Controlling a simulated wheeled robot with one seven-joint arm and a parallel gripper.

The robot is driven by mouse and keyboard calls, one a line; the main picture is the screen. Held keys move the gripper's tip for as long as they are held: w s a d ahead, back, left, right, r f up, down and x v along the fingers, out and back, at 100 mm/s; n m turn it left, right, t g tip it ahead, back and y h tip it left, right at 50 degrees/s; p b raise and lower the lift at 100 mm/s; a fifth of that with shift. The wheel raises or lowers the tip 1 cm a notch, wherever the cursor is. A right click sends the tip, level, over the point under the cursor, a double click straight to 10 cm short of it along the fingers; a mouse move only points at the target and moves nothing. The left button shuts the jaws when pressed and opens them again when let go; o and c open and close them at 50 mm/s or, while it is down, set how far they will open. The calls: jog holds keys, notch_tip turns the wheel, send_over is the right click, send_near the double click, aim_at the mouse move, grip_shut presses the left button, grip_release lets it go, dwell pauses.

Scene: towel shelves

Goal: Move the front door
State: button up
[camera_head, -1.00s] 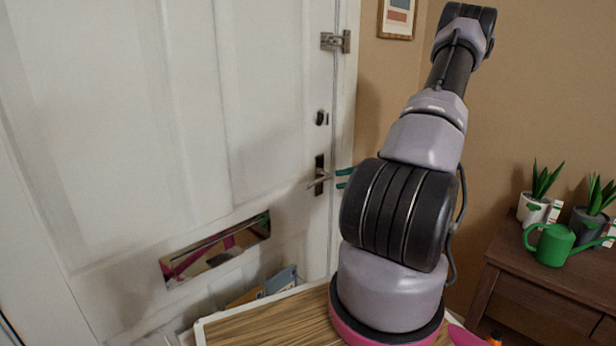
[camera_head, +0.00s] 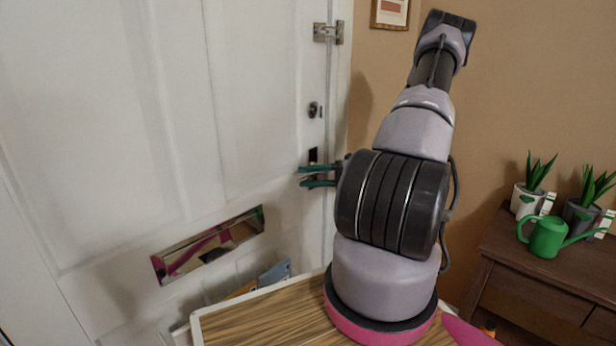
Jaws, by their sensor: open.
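The white front door (camera_head: 180,110) fills the left of the head view and looks shut against its frame. Its handle plate (camera_head: 313,155) shows at the right edge, just above my gripper; the lever is mostly hidden behind the fingers. My gripper (camera_head: 302,176) has two teal fingers, open, one above the other, pointing left across the handle area. Whether they touch the lever I cannot tell. A keyhole lock (camera_head: 315,109) and a metal latch (camera_head: 328,33) sit higher on the door's right edge. A mirror-like letter plate (camera_head: 208,246) is low on the door.
A dark wooden cabinet (camera_head: 530,272) stands at the right with potted plants (camera_head: 530,186) and a green watering can (camera_head: 547,236). A framed picture (camera_head: 391,12) hangs on the tan wall. Papers (camera_head: 274,274) show low by the door.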

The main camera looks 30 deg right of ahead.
jog(key=shift+a, duration=0.1)
grip_shut()
jog(key=shift+w, duration=0.1)
jog(key=shift+w+r, duration=0.1)
jog(key=shift+r, duration=0.05)
dwell(1.2)
